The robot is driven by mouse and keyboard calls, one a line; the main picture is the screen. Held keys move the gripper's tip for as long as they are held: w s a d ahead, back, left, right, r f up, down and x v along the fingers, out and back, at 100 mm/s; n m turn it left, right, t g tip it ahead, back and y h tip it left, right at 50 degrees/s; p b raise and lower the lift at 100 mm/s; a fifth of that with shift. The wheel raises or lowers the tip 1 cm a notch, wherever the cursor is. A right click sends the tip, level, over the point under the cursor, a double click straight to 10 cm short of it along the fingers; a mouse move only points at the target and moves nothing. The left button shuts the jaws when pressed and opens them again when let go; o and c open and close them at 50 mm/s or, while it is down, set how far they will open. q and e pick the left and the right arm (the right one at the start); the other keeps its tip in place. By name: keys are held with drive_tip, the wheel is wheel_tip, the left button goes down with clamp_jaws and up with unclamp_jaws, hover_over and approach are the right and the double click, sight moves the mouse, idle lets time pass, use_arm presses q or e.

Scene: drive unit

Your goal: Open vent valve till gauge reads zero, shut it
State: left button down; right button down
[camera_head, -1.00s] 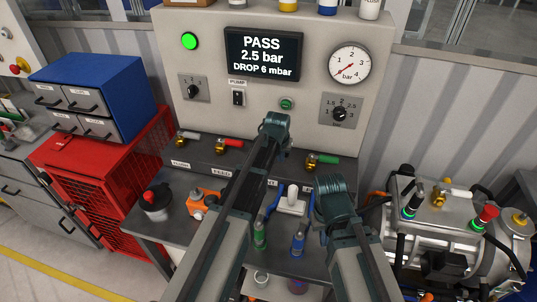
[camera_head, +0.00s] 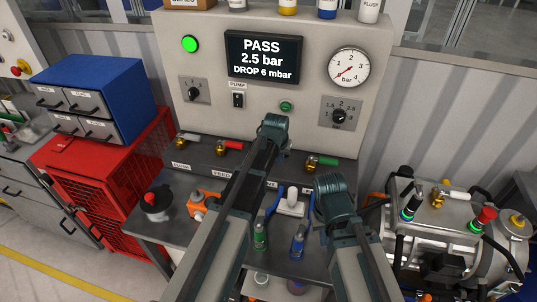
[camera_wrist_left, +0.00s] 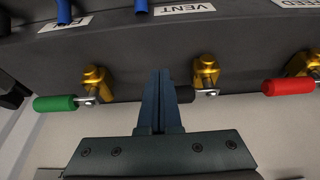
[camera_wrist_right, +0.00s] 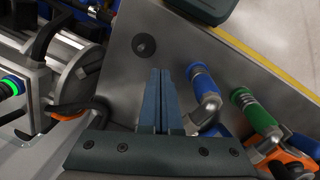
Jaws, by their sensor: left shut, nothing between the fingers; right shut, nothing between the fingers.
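The vent valve (camera_wrist_left: 205,75), brass with a black lever (camera_wrist_left: 185,94), shows in the left wrist view by the VENT label (camera_wrist_left: 185,9). It is hidden behind my left arm in the head view. My left gripper (camera_wrist_left: 160,72) is shut and empty beside the black lever's end; I cannot tell whether they touch. It also shows in the head view (camera_head: 275,124). The round gauge (camera_head: 349,67) has its red needle pointing lower left, at the low end; the exact reading is too small to tell. My right gripper (camera_wrist_right: 160,72) is shut and empty above the bench.
The display (camera_head: 264,57) reads PASS, 2.5 bar, DROP 6 mbar. A red-handled valve (camera_wrist_left: 289,87) and a green-handled valve (camera_wrist_left: 55,103) flank the vent valve. Blue (camera_wrist_right: 203,82) and green (camera_wrist_right: 245,100) hose fittings lie near my right gripper. A metal drive unit (camera_head: 445,225) stands right.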

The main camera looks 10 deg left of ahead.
use_arm(q)
drive_tip(key=p+v, duration=0.5)
drive_tip(key=v, duration=0.1)
drive_tip(key=shift+w+r+p, duration=0.25)
drive_tip(key=shift+r+p, duration=0.15)
drive_tip(key=shift+r, duration=0.1)
drive_tip(key=s+d+f+m+g+b, duration=0.1)
drive_tip(key=s+d+f+b, duration=0.1)
drive_tip(key=s, duration=0.6)
drive_tip(key=s+d+f+m+g+y+b, duration=0.1)
drive_tip(key=s+d+f+g+b, duration=0.1)
drive_tip(key=s, duration=0.7)
drive_tip(key=s+d+f+m+g+b, duration=0.1)
drive_tip(key=s+d+f+b, duration=0.1)
drive_tip(key=s, duration=0.7)
wheel_tip(320, 180, down, 3)
drive_tip(key=shift+s+d+r+y+b, duration=0.2)
drive_tip(key=shift+y+b, duration=0.1)
drive_tip(key=shift+b, duration=0.45)
